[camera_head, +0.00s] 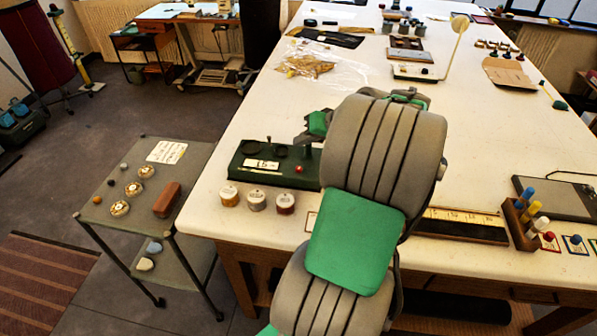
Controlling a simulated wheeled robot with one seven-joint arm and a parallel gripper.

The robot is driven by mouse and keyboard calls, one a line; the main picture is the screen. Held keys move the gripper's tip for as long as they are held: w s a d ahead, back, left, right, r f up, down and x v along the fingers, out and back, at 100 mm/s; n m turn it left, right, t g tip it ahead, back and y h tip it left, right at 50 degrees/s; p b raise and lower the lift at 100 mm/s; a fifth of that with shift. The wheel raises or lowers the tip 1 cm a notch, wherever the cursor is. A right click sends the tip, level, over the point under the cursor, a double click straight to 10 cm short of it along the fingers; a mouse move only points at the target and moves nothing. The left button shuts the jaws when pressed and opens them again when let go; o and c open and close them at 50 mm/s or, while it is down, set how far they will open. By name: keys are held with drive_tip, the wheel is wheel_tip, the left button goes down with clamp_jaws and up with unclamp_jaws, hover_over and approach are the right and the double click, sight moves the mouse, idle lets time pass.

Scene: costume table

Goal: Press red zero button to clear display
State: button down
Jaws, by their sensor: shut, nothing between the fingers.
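A dark green scale (240,173) sits near the left edge of the white table, with a white display (261,164) that seems to read "15". Its red zero button (299,169) shows on the right part of the top face. My gripper (306,137) is partly visible behind my large grey and green arm, above the scale's right rear part. It is shut and holds nothing. It looks apart from the red button, though the exact gap cannot be told. My arm hides the scale's right end.
Several small lidded jars (256,201) stand in front of the scale. A grey side cart (100,212) with a brown block (167,200) stands left of the table. A wooden rack (520,223) of colored pegs is at the right. The table left of the scale is clear.

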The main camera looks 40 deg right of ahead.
drive_tip(key=b, duration=0.5)
hover_over(302, 171)
wheel_tip(302, 171, down, 7)
drive_tip(key=shift+r, duration=0.1)
idle(1.5)
drive_tip(key=shift+f, duration=0.4)
drive_tip(key=shift+f, duration=0.5)
idle(0.4)
drive_tip(key=shift+r, duration=0.1)
drive_tip(key=shift+a+r+p, duration=0.1)
drive_tip(key=shift+r+p, duration=0.45)
drive_tip(key=shift+r, duration=0.25)
drive_tip(key=shift+r+p, duration=2.05)
drive_tip(key=shift+r, duration=0.45)
